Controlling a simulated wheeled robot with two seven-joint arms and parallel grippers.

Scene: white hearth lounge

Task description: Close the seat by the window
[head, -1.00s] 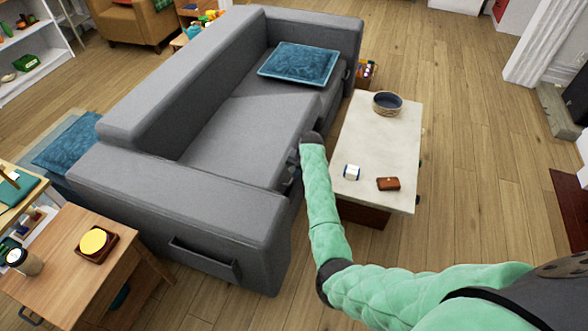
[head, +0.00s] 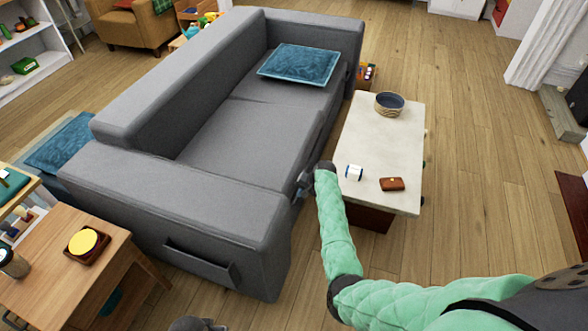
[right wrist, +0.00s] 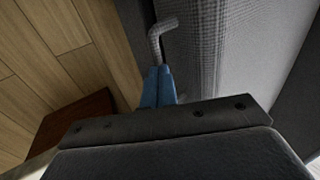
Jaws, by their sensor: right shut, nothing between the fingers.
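The grey sofa (head: 165,205) has a near seat section (head: 235,145) and a far one, with a thin seam between them. The near seat lies about level with the far one. My right gripper (head: 304,183) is at the near seat's front edge, between sofa and low table. In the right wrist view its blue fingers (right wrist: 158,88) are shut and empty, beside a bent grey handle (right wrist: 158,38) on the sofa front. I cannot tell whether they touch it. A dark grey part at the bottom edge of the head view seems to be my left gripper (head: 197,324); its fingers are unclear.
A low table (head: 385,135) stands close to my right forearm, with a bowl (head: 389,103), a white item and a brown wallet (head: 392,184). A blue cushion (head: 300,64) lies on the far seat. A wooden side table (head: 60,265) stands left.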

